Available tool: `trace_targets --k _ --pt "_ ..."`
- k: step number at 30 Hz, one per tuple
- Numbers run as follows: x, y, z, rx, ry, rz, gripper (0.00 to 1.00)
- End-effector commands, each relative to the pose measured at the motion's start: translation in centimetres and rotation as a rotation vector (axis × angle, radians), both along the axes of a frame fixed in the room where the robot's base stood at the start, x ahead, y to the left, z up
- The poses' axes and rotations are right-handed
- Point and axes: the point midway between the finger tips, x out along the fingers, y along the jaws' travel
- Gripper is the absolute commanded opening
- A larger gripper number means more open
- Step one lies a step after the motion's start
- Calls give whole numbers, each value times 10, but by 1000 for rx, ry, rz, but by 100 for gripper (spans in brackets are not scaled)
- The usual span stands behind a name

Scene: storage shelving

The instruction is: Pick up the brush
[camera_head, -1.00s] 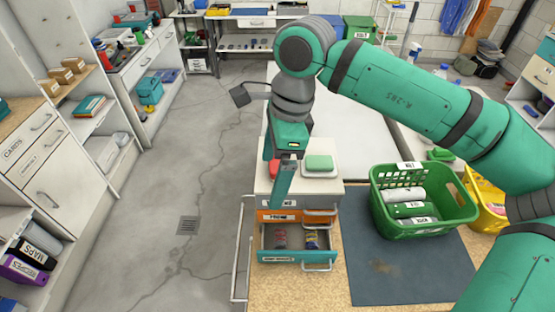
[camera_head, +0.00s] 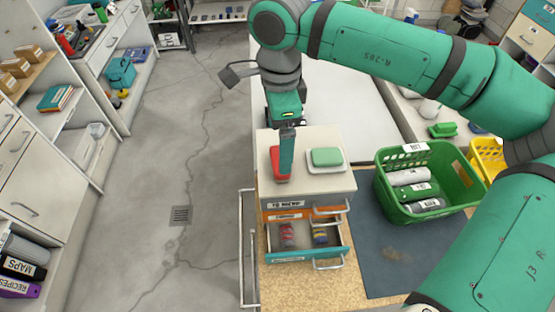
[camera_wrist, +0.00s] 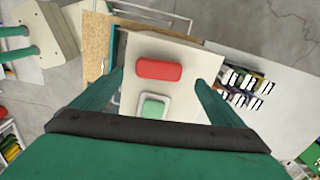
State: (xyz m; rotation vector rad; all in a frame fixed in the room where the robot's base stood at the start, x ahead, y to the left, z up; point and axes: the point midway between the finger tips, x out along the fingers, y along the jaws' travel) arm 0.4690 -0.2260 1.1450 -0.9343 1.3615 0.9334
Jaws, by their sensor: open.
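A red rounded block (camera_head: 281,162), which may be the brush, lies on the white top of a small drawer unit (camera_head: 318,188). No bristles show. In the wrist view the red block (camera_wrist: 158,70) lies between and beyond my gripper's (camera_wrist: 161,80) two spread fingers. In the head view my gripper (camera_head: 286,172) points down above the block, and one finger hides part of it. My gripper is open and empty. Whether a finger touches the block cannot be told.
A green block (camera_head: 327,157) sits in a white dish beside the red one. Below, a drawer (camera_head: 290,257) stands open with small items. A green basket (camera_head: 450,200) with rolls stands to the right. Another green object (camera_head: 443,130) lies behind it. Floor at left is clear.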

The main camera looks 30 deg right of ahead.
Motion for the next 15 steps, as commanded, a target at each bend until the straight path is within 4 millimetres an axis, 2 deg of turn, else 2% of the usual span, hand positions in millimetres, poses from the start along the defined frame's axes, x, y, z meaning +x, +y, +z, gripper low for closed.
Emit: trace_targets --k 3,11,15 --pt "-1 0 -15 1 2 -1 92" --pt "0 3 -34 3 1 5 92" --pt "-1 3 -54 3 2 5 92"
